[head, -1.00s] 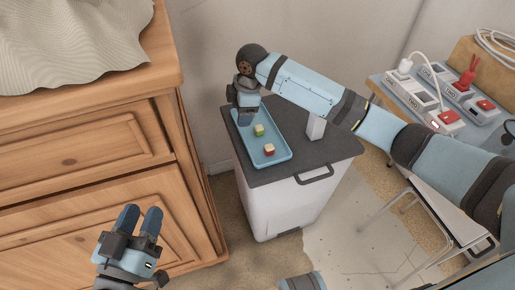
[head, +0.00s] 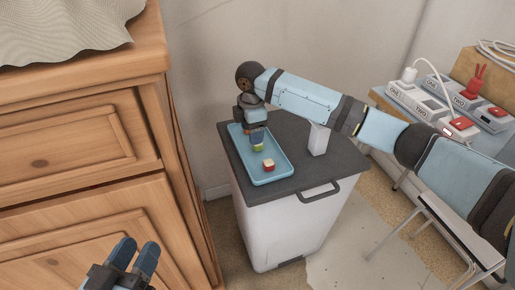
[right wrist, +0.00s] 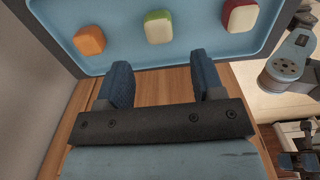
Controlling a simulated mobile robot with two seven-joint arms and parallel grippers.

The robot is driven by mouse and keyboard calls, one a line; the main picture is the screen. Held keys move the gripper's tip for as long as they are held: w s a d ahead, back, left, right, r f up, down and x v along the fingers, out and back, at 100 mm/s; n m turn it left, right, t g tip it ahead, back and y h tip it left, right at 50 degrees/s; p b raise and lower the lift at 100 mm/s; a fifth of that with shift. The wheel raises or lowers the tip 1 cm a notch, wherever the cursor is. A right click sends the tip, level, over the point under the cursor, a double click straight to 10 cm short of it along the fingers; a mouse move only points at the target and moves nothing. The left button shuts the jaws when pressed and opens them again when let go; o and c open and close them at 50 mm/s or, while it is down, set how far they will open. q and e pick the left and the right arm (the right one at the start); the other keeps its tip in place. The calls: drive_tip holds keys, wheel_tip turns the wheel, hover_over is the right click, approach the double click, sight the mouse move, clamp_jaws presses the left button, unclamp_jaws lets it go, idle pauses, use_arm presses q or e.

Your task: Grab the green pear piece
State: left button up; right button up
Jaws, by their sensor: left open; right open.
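The green pear piece (head: 257,149), pale on top with a green skin edge, lies on a blue tray (head: 283,176). In the right wrist view the pear piece (right wrist: 158,27) is the middle of three pieces, roughly in line with the gap between my fingers. My right gripper (head: 257,138) is over the tray, open, and partly covers the pear piece in the head view. Its fingers (right wrist: 162,76) show nothing between them. My left gripper (head: 134,256) is open and empty in front of the wooden dresser, far from the tray.
A red-skinned piece (head: 268,165) and an orange piece (right wrist: 89,40) flank the pear piece. The tray rests on a grey-topped bin (head: 300,182) with a white block (head: 318,140). The wooden dresser (head: 70,150) stands left; a table with power strips (head: 440,105) is right.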

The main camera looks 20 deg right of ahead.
drive_tip(key=f+b, duration=0.2)
drive_tip(key=f, duration=0.2)
drive_tip(key=shift+d+f+b, duration=0.1)
drive_tip(key=shift+d+b, duration=0.1)
drive_tip(key=shift+b, duration=0.1)
drive_tip(key=shift+f, duration=0.45)
use_arm(q)
drive_tip(key=f+m, duration=0.1)
drive_tip(key=f, duration=0.2)
drive_tip(key=shift+w+f+g, duration=0.15)
drive_tip(key=shift+w+g, duration=0.05)
drive_tip(key=shift+g, duration=0.2)
use_arm(e)
drive_tip(key=c, duration=1)
drive_tip(key=shift+r, duration=0.1)
